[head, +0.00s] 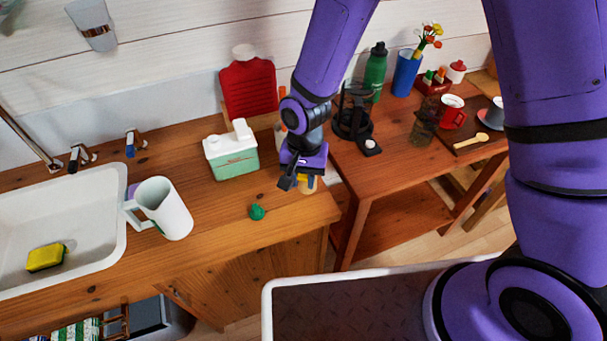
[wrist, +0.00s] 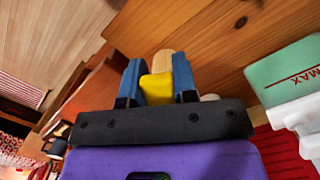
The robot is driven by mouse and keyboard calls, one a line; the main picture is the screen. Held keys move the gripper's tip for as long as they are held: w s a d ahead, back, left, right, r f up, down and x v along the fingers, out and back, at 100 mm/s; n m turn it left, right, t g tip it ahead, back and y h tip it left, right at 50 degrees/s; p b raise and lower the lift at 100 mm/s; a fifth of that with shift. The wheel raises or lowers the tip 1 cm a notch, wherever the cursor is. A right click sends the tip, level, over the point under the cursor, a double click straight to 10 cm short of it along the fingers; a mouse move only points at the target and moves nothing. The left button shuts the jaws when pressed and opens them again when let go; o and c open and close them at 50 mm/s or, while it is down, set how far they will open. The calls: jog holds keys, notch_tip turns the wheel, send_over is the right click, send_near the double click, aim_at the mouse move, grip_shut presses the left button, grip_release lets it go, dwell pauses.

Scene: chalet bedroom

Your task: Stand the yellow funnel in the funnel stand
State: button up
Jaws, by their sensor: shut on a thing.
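My gripper (wrist: 158,84) is shut on the yellow funnel (wrist: 157,88), which shows between the two blue fingers in the wrist view. In the head view my gripper (head: 299,182) is over the right end of the wooden counter, and only a little yellow shows there. A pale wooden piece (wrist: 163,59) shows just beyond the funnel, and a tan piece (head: 308,188) shows below my gripper in the head view. It may be the funnel stand, mostly hidden. I cannot tell whether the funnel touches it or sits in it.
A mint-green box (head: 231,155) and a red canister (head: 248,85) stand left of my gripper. A small green object (head: 256,212) lies near the counter's front. A white jug (head: 166,208) stands by the sink (head: 100,220). A lower table (head: 400,170) with several items is to the right.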

jog(key=shift+f, duration=1.85)
jog(key=o, duration=1)
jog(key=r, duration=0.7)
jog(key=w+r, duration=0.1)
jog(key=r, duration=0.2)
jog(key=shift+d+r, duration=0.15)
jog(key=shift+r, duration=0.25)
